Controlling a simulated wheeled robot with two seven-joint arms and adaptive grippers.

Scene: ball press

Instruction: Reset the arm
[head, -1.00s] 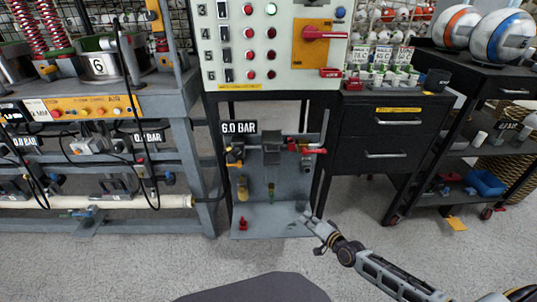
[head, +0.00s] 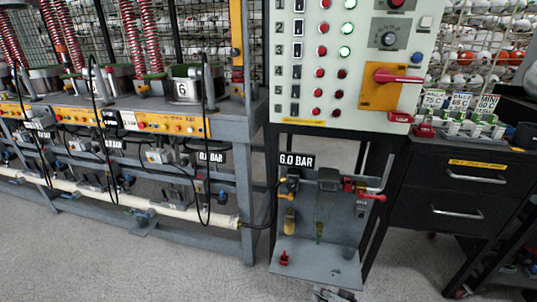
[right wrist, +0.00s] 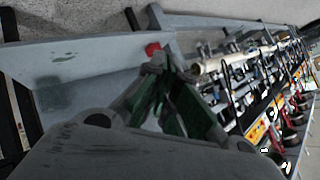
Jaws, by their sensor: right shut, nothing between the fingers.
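My right gripper (head: 333,294) shows only in part at the bottom edge of the head view, just in front of the grey base plate of the air-supply stand (head: 310,258). In the right wrist view my right gripper (right wrist: 163,66) has its grey fingers with green inner pads drawn together at the tips. It is shut and empty. A red knob (right wrist: 153,49) shows just beyond the fingertips, on or by a grey surface. I cannot tell if they touch. Most of my right arm is out of the head view. My left gripper is not in view.
A control panel (head: 350,60) with a red-handled yellow switch (head: 392,76) stands above the stand. A press bench (head: 250,180) runs along the left. A black drawer cabinet (head: 460,190) stands at the right. Grey floor (head: 180,270) is clear in front.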

